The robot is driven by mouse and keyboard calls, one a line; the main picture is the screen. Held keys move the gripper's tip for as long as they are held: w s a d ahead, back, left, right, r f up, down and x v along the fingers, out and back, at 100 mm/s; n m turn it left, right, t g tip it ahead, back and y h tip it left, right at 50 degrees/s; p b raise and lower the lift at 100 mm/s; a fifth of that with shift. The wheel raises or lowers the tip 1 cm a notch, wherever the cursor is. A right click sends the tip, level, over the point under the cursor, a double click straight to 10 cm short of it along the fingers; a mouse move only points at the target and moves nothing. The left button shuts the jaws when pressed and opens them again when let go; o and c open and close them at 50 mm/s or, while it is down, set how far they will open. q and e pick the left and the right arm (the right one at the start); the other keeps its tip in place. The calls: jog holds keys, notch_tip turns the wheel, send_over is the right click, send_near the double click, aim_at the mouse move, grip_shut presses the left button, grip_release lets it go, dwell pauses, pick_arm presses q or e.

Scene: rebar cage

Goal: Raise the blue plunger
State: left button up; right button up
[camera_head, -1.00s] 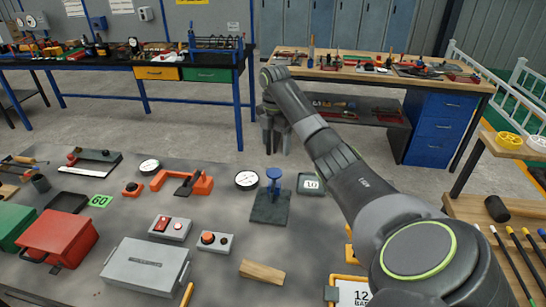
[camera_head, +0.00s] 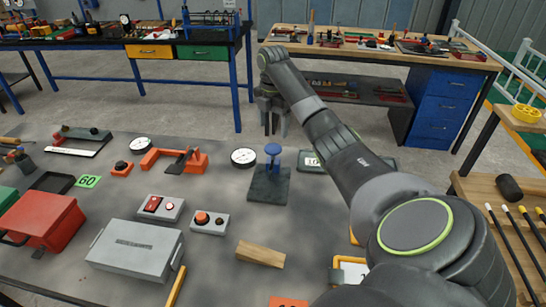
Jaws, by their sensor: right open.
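The blue plunger (camera_head: 272,152) has a round blue cap on a short stem. It stands upright on a dark square base (camera_head: 268,186) on the grey table. My right arm comes in from the lower right. My right gripper (camera_head: 273,130) points down with its fingers apart, behind and above the plunger in the picture. It looks empty and not touching the plunger. My left gripper is out of the picture.
A dial gauge (camera_head: 243,158) lies left of the plunger, and a small scale-like box (camera_head: 312,162) is to its right, partly behind my arm. A wooden wedge (camera_head: 260,254), a button box (camera_head: 209,222) and a grey case (camera_head: 135,252) are nearer.

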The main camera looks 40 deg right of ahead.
aim_at(273, 148)
notch_tip(273, 148, down, 11)
jog(key=shift+s+r+p, duration=0.1)
jog(key=shift+p, duration=0.75)
